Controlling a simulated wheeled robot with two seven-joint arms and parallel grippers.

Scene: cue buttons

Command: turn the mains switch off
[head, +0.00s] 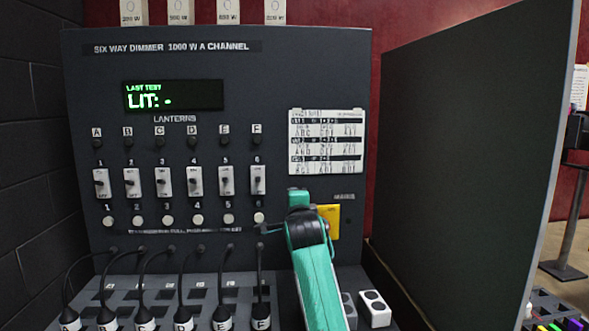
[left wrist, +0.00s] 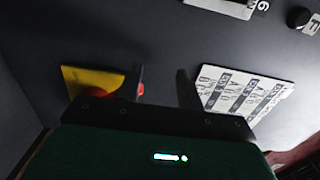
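The mains switch sits on a yellow plate (head: 331,222) under the MAINS label, at the lower right of the dark dimmer panel. In the head view my left arm covers much of the plate and no red part shows. In the left wrist view, the yellow plate (left wrist: 80,78) carries a red switch part (left wrist: 101,84), partly hidden by my gripper body and one finger. My left gripper (left wrist: 160,84) is open and empty, its fingers apart, with the switch mostly outside the left finger. I cannot tell whether that finger touches it. The switch's setting is unclear. My right gripper is not in view.
A white printed chart (head: 326,141) is fixed above the plate. A row of rocker switches (head: 165,182) and round buttons lies left of it. A display (head: 172,96) reads "LAST TEST LIT: -". Cables (head: 143,270) run below. A large dark board (head: 460,150) stands at the right.

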